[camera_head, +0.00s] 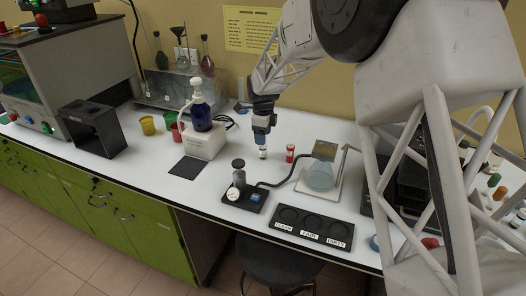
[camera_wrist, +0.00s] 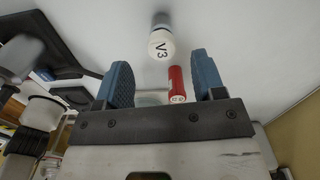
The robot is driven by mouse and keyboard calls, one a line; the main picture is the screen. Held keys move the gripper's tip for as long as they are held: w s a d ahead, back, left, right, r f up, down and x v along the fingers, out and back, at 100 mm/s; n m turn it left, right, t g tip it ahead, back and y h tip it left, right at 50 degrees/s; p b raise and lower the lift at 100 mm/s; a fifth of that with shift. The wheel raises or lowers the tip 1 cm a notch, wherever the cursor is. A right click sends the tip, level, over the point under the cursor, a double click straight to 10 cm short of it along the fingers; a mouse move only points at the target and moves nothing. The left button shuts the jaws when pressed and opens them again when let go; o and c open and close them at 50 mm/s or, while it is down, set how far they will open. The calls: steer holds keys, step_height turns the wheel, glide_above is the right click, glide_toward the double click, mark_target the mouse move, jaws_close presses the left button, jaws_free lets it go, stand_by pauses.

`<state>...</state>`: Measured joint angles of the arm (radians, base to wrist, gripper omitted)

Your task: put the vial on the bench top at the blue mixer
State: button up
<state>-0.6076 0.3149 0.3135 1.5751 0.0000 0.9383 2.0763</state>
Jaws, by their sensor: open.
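A small vial with a white cap marked V3 (camera_wrist: 162,44) stands on the white bench top. In the head view the white-capped vial (camera_head: 263,153) shows just below my gripper (camera_head: 263,134). In the wrist view my gripper (camera_wrist: 160,72) has its two blue fingers apart with nothing held, and the vial lies just beyond the fingertips.
A small red cylinder (camera_head: 290,153) stands right of the vial and shows in the wrist view (camera_wrist: 177,84). A black box (camera_head: 93,128) and coloured cups (camera_head: 147,125) stand left.

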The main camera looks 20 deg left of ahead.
mark_target(263, 150)
steer(key=shift+f, duration=0.1)
steer(key=shift+f, duration=1.15)
steer(key=shift+f, duration=0.15)
steer(key=shift+w+f, duration=0.1)
steer(key=shift+f, duration=2.4)
steer(key=shift+c, duration=0.3)
steer(key=c, duration=1)
steer(key=shift+r, duration=0.1)
